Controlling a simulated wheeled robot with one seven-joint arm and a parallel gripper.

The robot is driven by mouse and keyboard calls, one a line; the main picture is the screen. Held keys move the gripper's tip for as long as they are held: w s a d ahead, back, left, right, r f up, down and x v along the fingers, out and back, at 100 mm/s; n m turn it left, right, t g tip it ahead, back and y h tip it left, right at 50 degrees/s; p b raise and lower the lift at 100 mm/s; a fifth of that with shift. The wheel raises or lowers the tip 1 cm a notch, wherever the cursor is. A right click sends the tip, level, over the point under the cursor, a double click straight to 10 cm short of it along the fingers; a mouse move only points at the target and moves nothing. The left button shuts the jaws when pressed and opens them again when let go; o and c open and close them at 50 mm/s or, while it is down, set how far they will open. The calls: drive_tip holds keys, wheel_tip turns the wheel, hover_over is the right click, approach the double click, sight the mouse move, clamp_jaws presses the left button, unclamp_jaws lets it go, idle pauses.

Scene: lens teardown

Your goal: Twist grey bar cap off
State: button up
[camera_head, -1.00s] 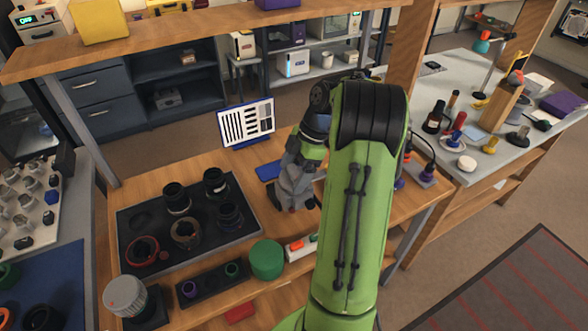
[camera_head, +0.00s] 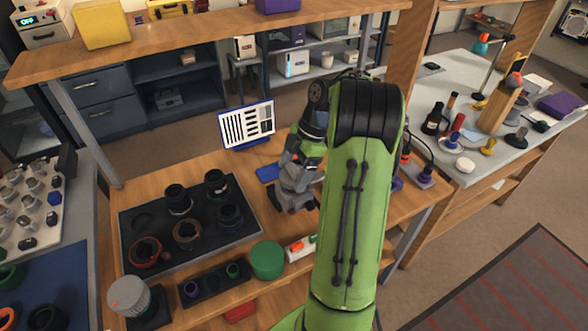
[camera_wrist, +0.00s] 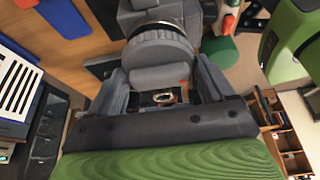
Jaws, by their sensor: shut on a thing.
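The grey bar cap (camera_wrist: 160,50) shows in the wrist view as a round, ribbed disc with a raised bar (camera_wrist: 158,76) across its face. It sits against a grey body (camera_wrist: 150,12) with a shiny ring between them. My gripper (camera_wrist: 161,74) has one finger on each side of the bar and is shut on it. In the head view my gripper (camera_head: 294,203) is low over the wooden bench, right of the black lens tray. My arm and wrist hide the cap there.
The black tray (camera_head: 245,235) holds several lens parts. A green round block (camera_head: 267,260) and a small strip with coloured pieces (camera_head: 300,247) stand in front of my gripper. A chart panel (camera_head: 247,124) stands behind, with a blue pad (camera_head: 267,172) beside my wrist.

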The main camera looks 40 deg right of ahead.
sight(294, 169)
drive_tip(key=shift+r+p, duration=0.3)
drive_tip(key=shift+r, duration=0.15)
wheel_tip(294, 169, up, 5)
drive_tip(key=p, duration=0.4)
drive_tip(key=shift+f, duration=0.1)
idle(0.5)
